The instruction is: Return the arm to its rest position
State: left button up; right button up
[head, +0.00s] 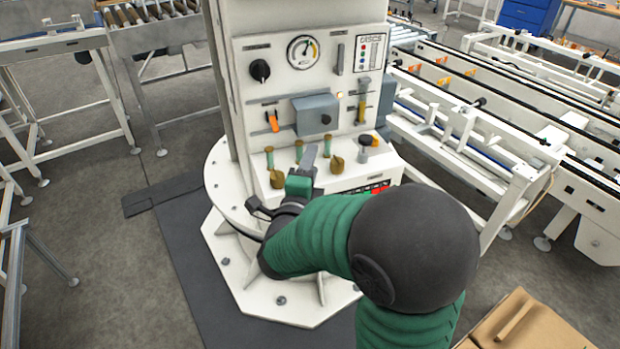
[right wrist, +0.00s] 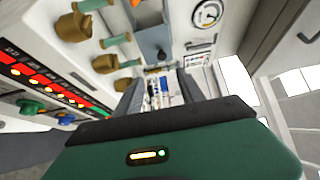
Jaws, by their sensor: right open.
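My right arm, green and black, reaches from the lower right in the head view to the front of a white control column. My right gripper (head: 307,160) is at the column's lower sloped panel, among brass knobs and green levers. In the right wrist view, the right gripper (right wrist: 160,90) shows two grey fingers apart with nothing between them. Brass knobs (right wrist: 75,27) are to its upper left there. Whether the fingers touch the panel I cannot tell. My left gripper is not in view.
The column's panel (head: 318,80) carries a gauge (head: 303,52), an orange switch (head: 272,121) and a grey box (head: 315,115). Conveyors (head: 480,110) run on the right, with a roller conveyor (head: 150,30) at the upper left. A cardboard box (head: 525,325) is at the lower right.

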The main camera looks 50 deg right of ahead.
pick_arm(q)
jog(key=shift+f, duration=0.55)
pick_arm(e)
jog(key=shift+s+a, duration=0.15)
jog(key=shift+a, duration=0.15)
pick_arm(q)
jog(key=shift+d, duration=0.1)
